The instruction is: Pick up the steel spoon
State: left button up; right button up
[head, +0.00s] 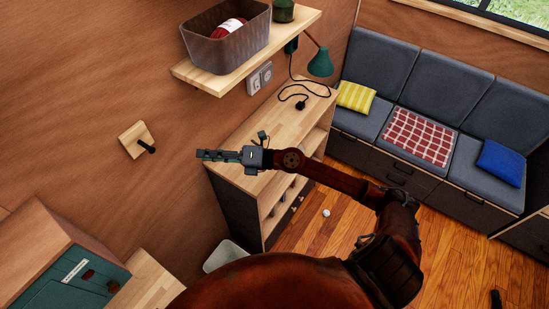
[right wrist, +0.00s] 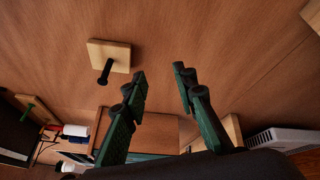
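I cannot make out a steel spoon in either view. My right gripper (head: 203,155) reaches in from the right over the near end of a wooden-topped shelf unit (head: 252,125), with its fingertips towards the wall. In the right wrist view its two green fingers (right wrist: 160,76) are spread apart, with nothing between them. Beyond them is the wooden wall. My left gripper is in neither view.
A wall peg (head: 134,138) is left of my right gripper. Above is a wall shelf (head: 213,80) with a grey basket (head: 226,50). A white bin (head: 224,256) stands below. A cushioned bench (head: 468,115) lines the right.

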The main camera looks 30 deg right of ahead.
jog(key=w+d+f+n+g+h, duration=0.2)
jog(key=d+f+n+g+h, duration=0.4)
jog(key=d+f, duration=0.55)
jog(key=d+h, duration=0.2)
jog(key=d, duration=0.2)
jog(key=d+f+h, duration=0.1)
jog(key=d+h, duration=0.1)
jog(key=d, duration=0.3)
jog(key=d+h, duration=0.2)
jog(key=d, duration=0.2)
jog(key=shift+w+d+f+m+g, duration=0.1)
jog(key=shift+d+f+m+g, duration=0.2)
jog(key=shift+d+g, duration=0.1)
jog(key=shift+w+f+h, duration=0.1)
jog(key=shift+f+h, duration=0.2)
jog(key=p+x, duration=0.1)
jog(key=x, duration=0.5)
jog(key=shift+w+a+f+p, duration=0.1)
jog(key=shift+w+f+p, duration=0.2)
jog(key=shift+w+p, duration=0.1)
jog(key=shift+c, duration=0.3)
grip_shut()
